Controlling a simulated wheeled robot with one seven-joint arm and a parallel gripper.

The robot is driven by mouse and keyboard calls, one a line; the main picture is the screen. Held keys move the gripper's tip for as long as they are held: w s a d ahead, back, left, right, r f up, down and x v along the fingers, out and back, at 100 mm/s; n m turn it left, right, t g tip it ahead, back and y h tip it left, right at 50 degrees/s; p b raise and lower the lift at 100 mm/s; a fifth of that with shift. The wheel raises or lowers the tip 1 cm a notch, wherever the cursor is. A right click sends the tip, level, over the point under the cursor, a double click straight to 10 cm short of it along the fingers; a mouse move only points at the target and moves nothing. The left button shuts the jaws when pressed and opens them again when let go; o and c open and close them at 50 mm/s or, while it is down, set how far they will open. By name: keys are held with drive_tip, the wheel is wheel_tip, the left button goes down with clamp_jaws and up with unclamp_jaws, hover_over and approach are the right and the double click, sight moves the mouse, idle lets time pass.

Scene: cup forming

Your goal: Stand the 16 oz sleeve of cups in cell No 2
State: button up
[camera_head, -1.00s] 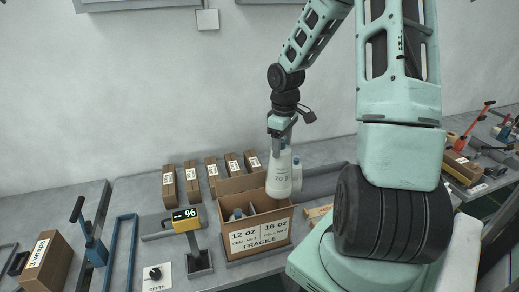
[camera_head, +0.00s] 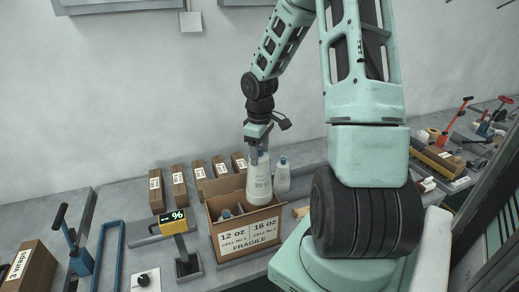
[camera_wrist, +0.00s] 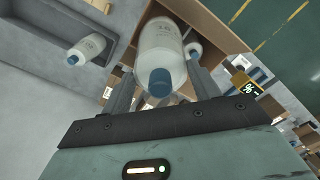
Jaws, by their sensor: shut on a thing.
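My gripper (camera_head: 258,148) is shut on the upper end of a white sleeve of cups (camera_head: 259,184) with a blue cap, marked with print too small to read surely. The sleeve hangs upright over the right side of an open brown carton (camera_head: 247,238). Its front reads 12 oz Cell No 1 on the left, 16 oz Cell No 2 on the right. The sleeve's lower end is at the opening; I cannot tell how far inside. In the wrist view the held sleeve (camera_wrist: 163,45) points away from me between the fingers. A blue-capped sleeve (camera_head: 225,213) stands in the left cell.
Another blue-capped white sleeve (camera_head: 282,176) stands behind the carton in a grey tray (camera_wrist: 40,42). Brown boxes (camera_head: 179,187) line the back. A yellow display (camera_head: 174,222) on a stand is left of the carton.

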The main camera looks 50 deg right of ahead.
wheel_tip(320, 180, down, 24)
drive_tip(key=b, duration=1.6)
drive_tip(key=shift+b, duration=0.4)
idle(0.3)
drive_tip(key=shift+f, duration=0.25)
idle(0.4)
drive_tip(key=o, duration=1.5)
drive_tip(key=shift+c, duration=0.2)
wheel_tip(320, 180, up, 17)
drive_tip(key=shift+a+r+b, duration=0.1)
drive_tip(key=shift+r+b, duration=0.1)
drive_tip(key=shift+b, duration=0.35)
